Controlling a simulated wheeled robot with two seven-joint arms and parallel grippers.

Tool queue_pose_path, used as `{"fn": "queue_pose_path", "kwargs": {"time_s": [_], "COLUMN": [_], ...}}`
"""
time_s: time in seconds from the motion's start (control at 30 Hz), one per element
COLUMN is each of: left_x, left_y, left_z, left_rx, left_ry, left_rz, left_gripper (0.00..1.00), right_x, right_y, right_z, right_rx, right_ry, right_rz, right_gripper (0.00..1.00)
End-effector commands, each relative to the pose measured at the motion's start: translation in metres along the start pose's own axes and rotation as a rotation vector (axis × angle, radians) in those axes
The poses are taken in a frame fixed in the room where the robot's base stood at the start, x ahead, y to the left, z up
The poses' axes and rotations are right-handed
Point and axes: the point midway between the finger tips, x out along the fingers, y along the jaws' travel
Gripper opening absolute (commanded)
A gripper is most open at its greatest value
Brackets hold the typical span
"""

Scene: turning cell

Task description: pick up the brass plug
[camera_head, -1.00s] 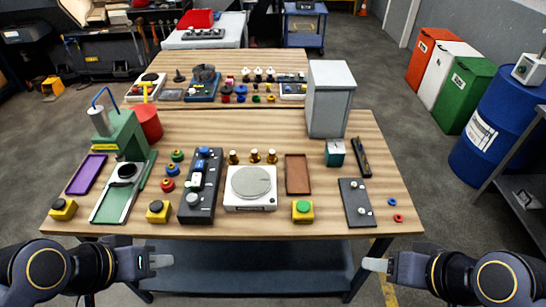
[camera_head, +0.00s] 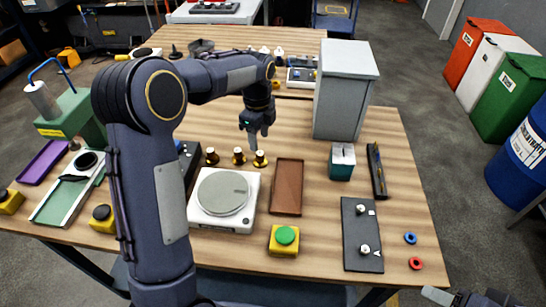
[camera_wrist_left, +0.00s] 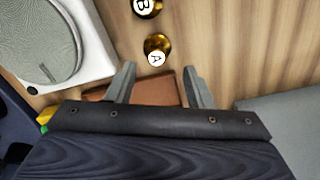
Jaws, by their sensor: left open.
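Several small brass pieces with dark bases stand in a row behind the white turntable. In the head view they are a left one (camera_head: 212,156), a middle one (camera_head: 238,156) and a right one (camera_head: 260,159). In the left wrist view, one brass plug has a white top marked A (camera_wrist_left: 157,47) and another is marked B (camera_wrist_left: 146,6). My left gripper (camera_head: 254,140) points down over the right brass plug. Its fingers (camera_wrist_left: 160,78) are open and empty, with plug A just past the tips, apart from them. My right gripper (camera_head: 437,295) shows only partly at the bottom right.
The white turntable (camera_head: 195,213) is left of a brown tray (camera_head: 286,188). A grey cabinet (camera_head: 340,95) stands behind, right of my left gripper.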

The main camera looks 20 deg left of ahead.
Motion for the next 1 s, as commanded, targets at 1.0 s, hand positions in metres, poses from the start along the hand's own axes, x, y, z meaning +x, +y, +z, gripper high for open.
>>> {"fn": "queue_pose_path", "kwargs": {"time_s": [1.0], "left_x": [0.07], "left_y": [0.003], "left_z": [-0.004], "left_rx": [-0.005], "left_ry": [0.002], "left_rz": [-0.001], "left_gripper": [0.21], "right_x": [-0.009], "right_y": [-0.004], "right_z": [-0.005], "right_rx": [0.0], "right_ry": [0.0], "right_rz": [0.0], "right_gripper": [0.54]}}
